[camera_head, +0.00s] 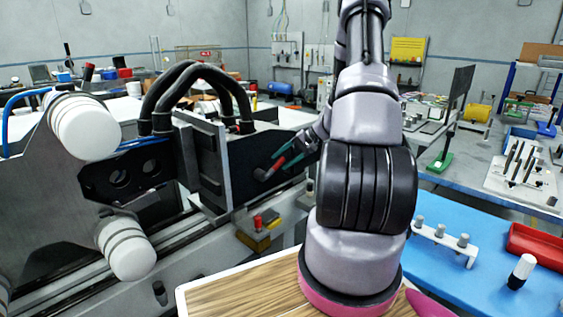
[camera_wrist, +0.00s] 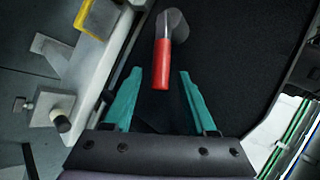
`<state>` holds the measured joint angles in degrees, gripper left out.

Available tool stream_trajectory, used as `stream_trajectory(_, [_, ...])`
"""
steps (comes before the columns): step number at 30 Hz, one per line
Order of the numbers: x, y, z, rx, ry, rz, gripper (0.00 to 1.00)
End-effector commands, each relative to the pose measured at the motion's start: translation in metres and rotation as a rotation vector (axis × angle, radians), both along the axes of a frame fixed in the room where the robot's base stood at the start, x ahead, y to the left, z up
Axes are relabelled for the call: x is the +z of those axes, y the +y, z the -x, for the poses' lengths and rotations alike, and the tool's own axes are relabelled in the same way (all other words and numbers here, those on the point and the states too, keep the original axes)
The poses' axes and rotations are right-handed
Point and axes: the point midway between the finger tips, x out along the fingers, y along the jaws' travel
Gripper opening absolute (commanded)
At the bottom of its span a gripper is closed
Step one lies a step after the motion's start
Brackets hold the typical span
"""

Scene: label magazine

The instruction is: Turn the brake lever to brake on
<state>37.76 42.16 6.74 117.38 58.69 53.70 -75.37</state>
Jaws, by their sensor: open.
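The brake lever (camera_head: 270,168) has a red grip and a grey hub and sits on the dark panel (camera_head: 232,178) of the machine. In the wrist view the lever (camera_wrist: 161,66) has its grey hub at the top and its red grip pointing down the picture. My gripper (camera_head: 286,160) has teal fingers and is at the lever in the head view. In the wrist view my gripper (camera_wrist: 160,73) is open, with one finger on each side of the red grip's end. A gap shows on both sides. I cannot tell how deep the grip sits between the fingers.
White rollers (camera_head: 85,128) and black hoses (camera_head: 190,90) are on the left of the machine. A block with red and yellow parts (camera_head: 258,228) is below the panel. A blue mat (camera_head: 445,265) with a white peg rack (camera_head: 443,240) lies at the right.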

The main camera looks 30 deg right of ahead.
Motion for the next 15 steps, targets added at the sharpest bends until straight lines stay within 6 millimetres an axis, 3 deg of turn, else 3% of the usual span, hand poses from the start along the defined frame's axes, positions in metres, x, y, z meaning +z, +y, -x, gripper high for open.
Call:
stream_trajectory(12, [-0.0070,0.0066,-0.0045,0.000,0.000,0.000,0.57])
stream_trajectory(13, [-0.0070,0.0066,-0.0045,0.000,0.000,0.000,0.49])
stream_trajectory(15, [-0.0069,0.0065,-0.0044,0.001,0.001,0.000,0.23])
